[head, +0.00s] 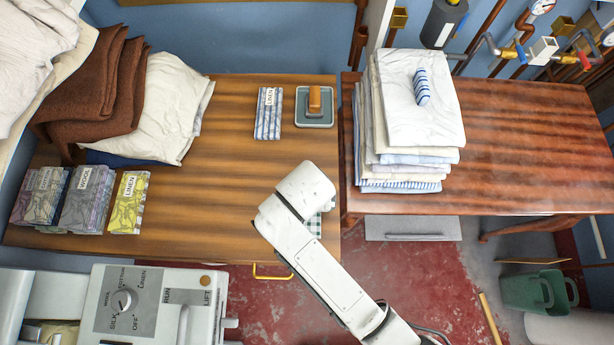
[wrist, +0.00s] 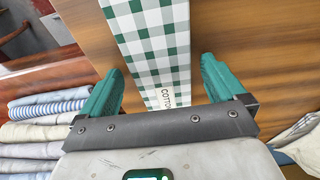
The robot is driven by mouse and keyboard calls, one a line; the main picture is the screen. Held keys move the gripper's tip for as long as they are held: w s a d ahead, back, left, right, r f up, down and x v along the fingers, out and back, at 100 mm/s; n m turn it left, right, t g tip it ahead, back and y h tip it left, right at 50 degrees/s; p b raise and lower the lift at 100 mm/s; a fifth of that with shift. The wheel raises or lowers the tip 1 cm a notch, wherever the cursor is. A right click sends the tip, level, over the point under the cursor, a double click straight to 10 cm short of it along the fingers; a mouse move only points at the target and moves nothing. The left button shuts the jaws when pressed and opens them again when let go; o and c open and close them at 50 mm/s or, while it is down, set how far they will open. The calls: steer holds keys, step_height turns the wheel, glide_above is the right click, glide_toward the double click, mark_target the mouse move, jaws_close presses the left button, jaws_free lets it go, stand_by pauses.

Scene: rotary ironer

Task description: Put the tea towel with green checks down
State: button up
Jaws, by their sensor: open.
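The tea towel with green checks (wrist: 155,40) is a folded green-and-white bundle with a label that starts "COTTON". In the wrist view it lies between the fingers of my gripper (wrist: 160,82), which is open, with a gap on each side. It appears to rest on the wooden table, but its underside is hidden. In the head view only small parts of the towel (head: 314,224) show beside my arm, near the right front of the left table (head: 215,215). My gripper is hidden under my arm there.
Behind it are a blue-checked towel (head: 268,114) and a tray (head: 315,120) holding an orange-brown block. Several labelled cloth bundles (head: 85,200) stand at left. A tall linen stack (head: 420,110) stands on the right table (head: 530,140). The left table's middle is clear.

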step_height(320, 180, up, 12)
steer(key=s, duration=0.1)
steer(key=shift+s+p, duration=0.4)
stand_by(0.3)
steer(key=s+d+f, duration=0.1)
steer(key=d+f, duration=0.1)
steer(key=d, duration=0.7)
steer(key=s+d+f, duration=0.1)
steer(key=d+f, duration=0.1)
steer(key=d, duration=0.6)
steer(key=s+d+f, duration=0.2)
steer(key=s+d, duration=0.8)
steer(key=shift+g, duration=0.4)
steer(key=shift+d+f, duration=0.1)
steer(key=shift+f+b, duration=0.8)
steer(key=shift+b, duration=0.1)
